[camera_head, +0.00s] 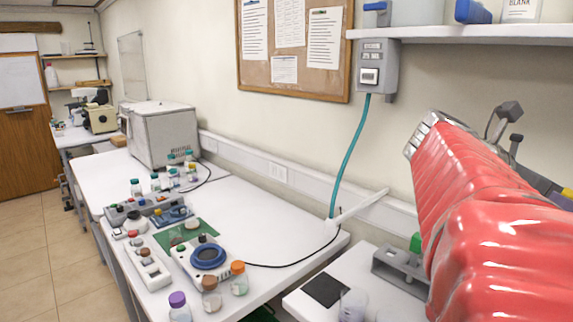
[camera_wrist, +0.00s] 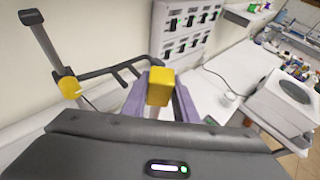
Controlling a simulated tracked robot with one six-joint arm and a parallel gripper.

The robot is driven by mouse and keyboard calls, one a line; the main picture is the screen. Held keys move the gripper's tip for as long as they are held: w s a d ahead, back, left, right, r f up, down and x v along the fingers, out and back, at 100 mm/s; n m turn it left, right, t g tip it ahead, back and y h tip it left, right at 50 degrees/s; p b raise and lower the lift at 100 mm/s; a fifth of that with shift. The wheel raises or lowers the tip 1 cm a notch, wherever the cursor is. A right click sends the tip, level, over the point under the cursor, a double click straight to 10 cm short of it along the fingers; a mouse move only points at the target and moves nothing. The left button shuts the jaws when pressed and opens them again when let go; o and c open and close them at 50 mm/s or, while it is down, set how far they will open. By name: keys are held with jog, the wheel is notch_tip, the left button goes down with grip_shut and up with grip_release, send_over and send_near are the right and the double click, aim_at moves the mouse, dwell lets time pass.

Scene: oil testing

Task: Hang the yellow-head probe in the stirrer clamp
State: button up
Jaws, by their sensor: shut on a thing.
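The yellow-head probe (camera_wrist: 160,86) is in my gripper (camera_wrist: 158,108) in the wrist view. Its square yellow head shows above the purple fingers, with a short pale part below it. The probe's lower end is hidden by my gripper's dark body. The stirrer clamp (camera_wrist: 128,73) is a dark pronged arm on a grey post (camera_wrist: 45,42) with a yellow knob (camera_wrist: 70,87). It lies behind and left of the probe's head in the picture. The depth gap between them is hard to tell. In the head view my red arm covers the right side, and the held probe cannot be made out.
A switch panel (camera_wrist: 192,28) is on the wall beyond the clamp. The right bench holds a dark pad (camera_head: 326,290), a glass beaker (camera_head: 352,304) and a grey block (camera_head: 400,268). The left bench (camera_head: 270,228) carries several bottles and a blue-ringed device (camera_head: 208,257). A shelf (camera_head: 460,34) overhangs at upper right.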

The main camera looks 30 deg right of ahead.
jog(key=shift+d, duration=0.15)
dwell(0.3)
jog(key=w+d+f, duration=0.1)
jog(key=w+d, duration=0.1)
jog(key=d, duration=0.7)
jog(key=shift+d, duration=0.25)
dwell(1.1)
jog(key=shift+w, duration=0.1)
dwell(0.4)
jog(key=o, duration=1.1)
jog(key=shift+w+a, duration=0.1)
jog(key=v, duration=1.3)
jog(key=shift+w+a+r, duration=0.1)
jog(key=shift+a+r, duration=0.05)
jog(key=shift+a, duration=0.05)
